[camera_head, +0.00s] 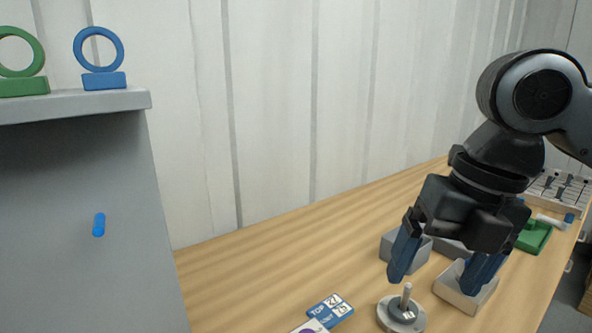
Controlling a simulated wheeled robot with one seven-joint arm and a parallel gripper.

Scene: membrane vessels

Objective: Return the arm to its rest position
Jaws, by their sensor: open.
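My arm reaches in from the right, with my gripper (436,276) pointing down over the wooden table. Its two blue fingers are spread wide apart with nothing between them that I can see held. A round grey base with an upright pin (402,315) stands on the table below and slightly left of the gap between the fingers. The fingers appear apart from the pin, though the depth is hard to judge. The right finger overlaps a small light box (453,294) in the picture, and I cannot tell whether they touch.
A grey cabinet (85,220) with a blue handle stands at the left, carrying a green ring (23,72) and a blue ring (99,60) on bases. A blue labelled card (330,310), small grey boxes (411,252), a green tray (535,236) and a white rack (560,188) are on the table (250,270).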

